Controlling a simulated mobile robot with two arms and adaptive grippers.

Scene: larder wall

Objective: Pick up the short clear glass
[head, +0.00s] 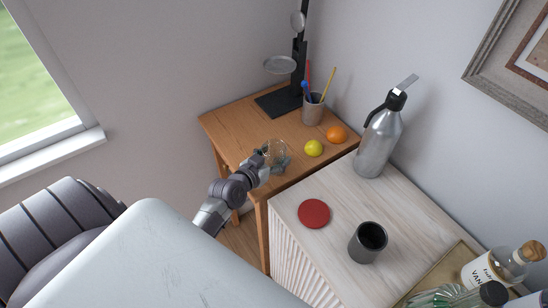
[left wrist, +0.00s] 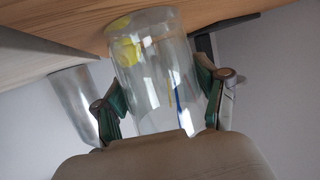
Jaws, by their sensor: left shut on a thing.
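The short clear glass (head: 277,152) is at the front of the small wooden table, beside the lemon. My left gripper (head: 265,160) reaches it from the lower left and is shut on it. In the left wrist view the glass (left wrist: 155,70) stands between the two green-padded fingers of my left gripper (left wrist: 163,105), one finger on each side. I cannot tell whether the glass base touches the table. My right gripper is not in view.
A lemon (head: 314,148), an orange (head: 337,134), a pencil cup (head: 313,108) and a black stand (head: 279,101) are on the wooden table (head: 228,122). A white cabinet (head: 345,199) holds a metal bottle (head: 376,143), a red disc (head: 314,213) and a dark cup (head: 367,243).

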